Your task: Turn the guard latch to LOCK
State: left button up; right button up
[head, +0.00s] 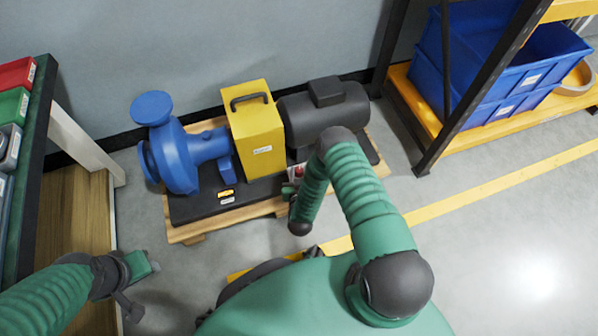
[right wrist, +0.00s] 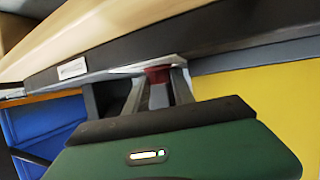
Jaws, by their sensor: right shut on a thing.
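The yellow guard (head: 257,138) with a black handle on top stands over the middle of the pump set. A small red part (head: 299,171), seemingly the guard latch, shows beside a pale plate to the right of the guard. My right gripper (head: 292,187) is there, mostly hidden by its own arm. In the right wrist view my right gripper's fingers (right wrist: 160,88) are shut on the red part (right wrist: 158,73). Its LOCK marking and exact angle cannot be read. My left gripper (head: 144,285) is low at the left, away from the pump set; its jaw opening is unclear.
A blue pump (head: 175,155) and a dark motor (head: 325,110) flank the guard on a black base over a wooden pallet (head: 185,232). A shelf with blue bins (head: 500,75) stands at the right. A bench with small bins (head: 12,110) is at the left.

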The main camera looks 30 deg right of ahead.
grip_shut()
jog(key=shift+d+r+n+y+p, duration=0.1)
jog(key=shift+n+y+p, duration=0.2)
jog(key=shift+y+p, duration=0.15)
jog(key=shift+s+d+n+t+y+p, duration=0.15)
jog(key=shift+n+t+y+p, duration=0.35)
jog(key=shift+n+y+p, duration=0.35)
jog(key=shift+d+n+t+y+p, duration=0.15)
jog(key=shift+n+t+y+p, duration=0.3)
jog(key=shift+n+y, duration=1.35)
jog(key=shift+f+y, duration=0.2)
jog(key=shift+y, duration=0.1)
jog(key=o, duration=0.7)
grip_release()
